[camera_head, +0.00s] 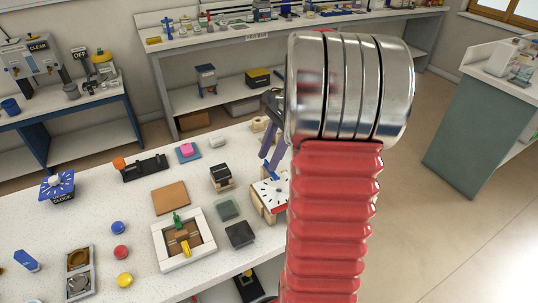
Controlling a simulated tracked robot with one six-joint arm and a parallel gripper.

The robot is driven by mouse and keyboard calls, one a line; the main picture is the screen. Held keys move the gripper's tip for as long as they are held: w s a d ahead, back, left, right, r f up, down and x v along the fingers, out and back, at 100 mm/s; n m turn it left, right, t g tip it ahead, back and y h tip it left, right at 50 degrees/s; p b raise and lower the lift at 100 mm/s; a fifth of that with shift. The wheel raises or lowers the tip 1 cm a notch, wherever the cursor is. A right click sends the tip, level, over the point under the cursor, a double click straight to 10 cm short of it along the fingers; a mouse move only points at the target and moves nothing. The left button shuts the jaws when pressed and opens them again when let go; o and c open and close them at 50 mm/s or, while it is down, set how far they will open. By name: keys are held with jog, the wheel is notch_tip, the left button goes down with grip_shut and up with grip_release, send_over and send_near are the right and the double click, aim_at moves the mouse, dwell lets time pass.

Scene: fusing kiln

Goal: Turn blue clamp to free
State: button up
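A white square frame (160,243) with a brown inside lies on the near bench, left of my arm. A green clamp-like piece (177,218) and a yellow one (186,246) show on it. I cannot make out a blue clamp for certain in this view. My gripper (267,168) seems to be the dark part with blue-violet fingers just left of my red arm. It is partly hidden by the arm, above or behind a white dial block (268,195). I cannot tell its opening or whether it touches anything.
A black block (221,178), a dark pad (240,235) and a brown square (171,198) lie around the frame. Blue (117,228), red (121,252) and yellow (125,280) balls sit left of it. My arm hides the bench's right part.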

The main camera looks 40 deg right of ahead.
jog(key=shift+c, duration=0.7)
grip_shut()
jog(key=shift+a, duration=0.1)
